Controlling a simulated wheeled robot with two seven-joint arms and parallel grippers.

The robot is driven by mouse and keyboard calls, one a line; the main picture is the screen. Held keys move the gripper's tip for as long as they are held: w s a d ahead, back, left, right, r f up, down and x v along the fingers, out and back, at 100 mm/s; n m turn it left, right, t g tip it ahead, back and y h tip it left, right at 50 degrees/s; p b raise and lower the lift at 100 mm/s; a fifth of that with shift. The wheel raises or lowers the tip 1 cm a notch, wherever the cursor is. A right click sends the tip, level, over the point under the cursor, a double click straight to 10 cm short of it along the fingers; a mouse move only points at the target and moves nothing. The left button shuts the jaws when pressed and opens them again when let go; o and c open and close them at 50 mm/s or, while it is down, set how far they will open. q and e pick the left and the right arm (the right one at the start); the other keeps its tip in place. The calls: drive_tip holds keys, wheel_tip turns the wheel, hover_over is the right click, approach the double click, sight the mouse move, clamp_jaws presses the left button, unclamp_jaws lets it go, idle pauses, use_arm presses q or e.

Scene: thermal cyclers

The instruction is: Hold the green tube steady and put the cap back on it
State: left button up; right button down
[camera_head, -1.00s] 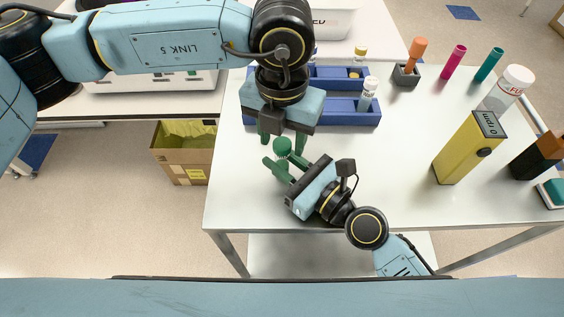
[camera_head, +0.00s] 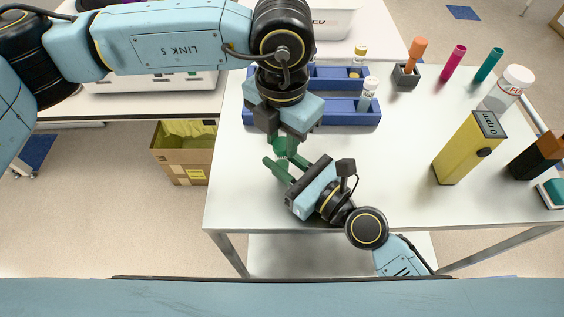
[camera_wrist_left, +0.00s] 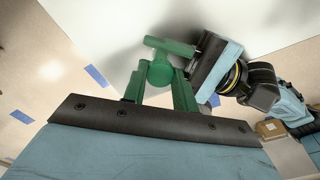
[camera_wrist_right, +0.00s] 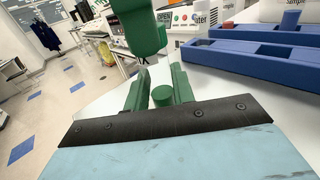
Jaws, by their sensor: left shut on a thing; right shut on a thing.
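The green cap (camera_head: 280,145) is a round knob at the near left of the white table, partly covered by my left gripper in the head view. In the left wrist view the cap (camera_wrist_left: 160,72) shows as a round disc. My left gripper (camera_head: 285,148) reaches down from above, shut on the cap. My right gripper (camera_head: 281,167) comes in from the lower right, its fingers just below, shut on the green tube. In the right wrist view a green cylinder (camera_wrist_right: 162,96) stands between the right fingers. Most of the tube is hidden, and I cannot tell whether cap and tube touch.
Blue racks (camera_head: 340,112) stand just behind the grippers, holding a white-capped tube (camera_head: 368,92) and a yellow-capped one. A yellow box (camera_head: 468,150), a white-capped bottle (camera_head: 510,85) and an orange tube (camera_head: 417,52) stand to the right. The table between is clear.

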use_arm(q)
drive_tip(key=m, duration=0.7)
drive_tip(key=shift+m, duration=0.4)
drive_tip(key=m, duration=0.6)
drive_tip(key=shift+m, duration=0.4)
drive_tip(key=o, duration=1.1)
drive_tip(key=shift+o, duration=0.2)
drive_tip(key=shift+r, duration=0.1)
wheel_tip(320, 180, up, 12)
